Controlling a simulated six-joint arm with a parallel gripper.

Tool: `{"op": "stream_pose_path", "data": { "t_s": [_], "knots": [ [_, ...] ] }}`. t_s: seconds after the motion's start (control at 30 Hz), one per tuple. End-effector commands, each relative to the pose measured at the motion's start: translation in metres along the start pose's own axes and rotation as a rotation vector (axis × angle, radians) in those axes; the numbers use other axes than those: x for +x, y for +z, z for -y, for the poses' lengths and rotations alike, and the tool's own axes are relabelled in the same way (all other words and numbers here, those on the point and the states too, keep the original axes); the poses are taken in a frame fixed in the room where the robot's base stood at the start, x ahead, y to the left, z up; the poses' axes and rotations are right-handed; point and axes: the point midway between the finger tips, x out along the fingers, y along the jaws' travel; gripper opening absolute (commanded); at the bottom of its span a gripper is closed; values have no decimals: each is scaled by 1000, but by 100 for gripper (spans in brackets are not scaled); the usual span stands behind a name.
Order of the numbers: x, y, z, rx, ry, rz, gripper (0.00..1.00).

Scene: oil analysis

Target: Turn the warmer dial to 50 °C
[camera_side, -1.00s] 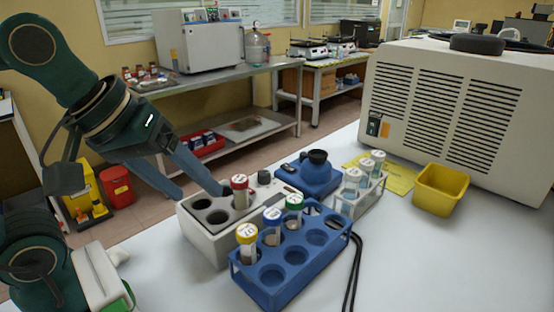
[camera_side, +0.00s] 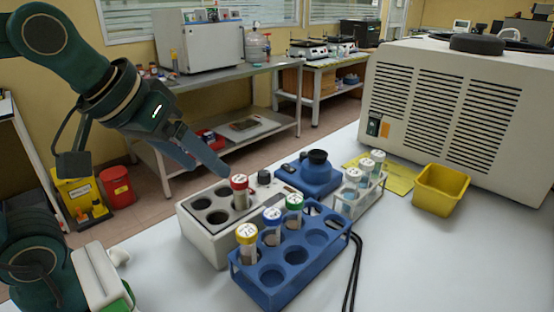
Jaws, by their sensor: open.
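The warmer (camera_side: 217,243) is a white block with several dark wells, standing on the white table. A red-capped tube (camera_side: 240,190) stands upright in one of its wells. A small dark knob (camera_side: 264,177), which looks like the warmer dial, sits on top near the far right end. Its setting is too small to read. My gripper (camera_side: 208,171) is open and empty, in the air above and to the left of the warmer, apart from the dial. One finger partly overlaps the other in this view.
A yellow bin (camera_side: 440,190) is to the right. A black cable (camera_side: 354,270) lies beside the blue rack.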

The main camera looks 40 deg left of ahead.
Motion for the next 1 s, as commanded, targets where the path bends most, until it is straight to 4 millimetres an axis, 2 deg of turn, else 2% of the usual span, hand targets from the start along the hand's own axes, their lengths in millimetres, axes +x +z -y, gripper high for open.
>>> {"op": "stream_pose_path", "data": {
  "t_s": [0.03,0.2,0.37,0.5,0.6,0.73,0.83,1.0],
  "knots": [
    [5,-17,-1,1,-13,-3,71],
    [28,-67,0,0,-55,-9,71],
    [65,-105,8,-6,-98,9,71],
    [106,-126,20,-14,-138,42,71],
    [136,-133,31,-23,-163,75,71],
    [169,-130,44,-35,-189,126,71],
    [185,-122,52,-44,-201,164,71],
    [200,-112,58,-53,-211,199,71]
  ]
}}
